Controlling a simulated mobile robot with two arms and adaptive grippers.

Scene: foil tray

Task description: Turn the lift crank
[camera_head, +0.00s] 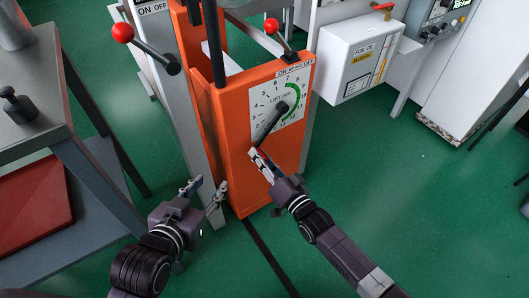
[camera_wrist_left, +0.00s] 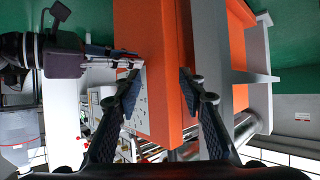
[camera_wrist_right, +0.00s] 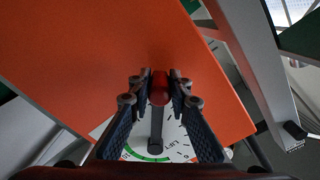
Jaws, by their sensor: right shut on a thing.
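The lift crank (camera_head: 270,124) is a dark arm on a white "LIFT mm" dial (camera_head: 291,92), on the front of an orange column (camera_head: 238,150). It points down and left from its hub. In the right wrist view the crank (camera_wrist_right: 156,130) ends in a red grip (camera_wrist_right: 160,88) between my fingers. My left gripper (camera_head: 204,191) is open and empty, low and left of the column. In the left wrist view its fingers (camera_wrist_left: 160,86) are spread before the orange column, apart from it.
Two red-knobbed levers (camera_head: 123,33) (camera_head: 272,26) stand above the dial. A grey bench (camera_head: 30,131) with a red tray (camera_head: 35,207) below is at left. A white box (camera_head: 358,55) is at right. Green floor (camera_head: 420,200) is open at lower right.

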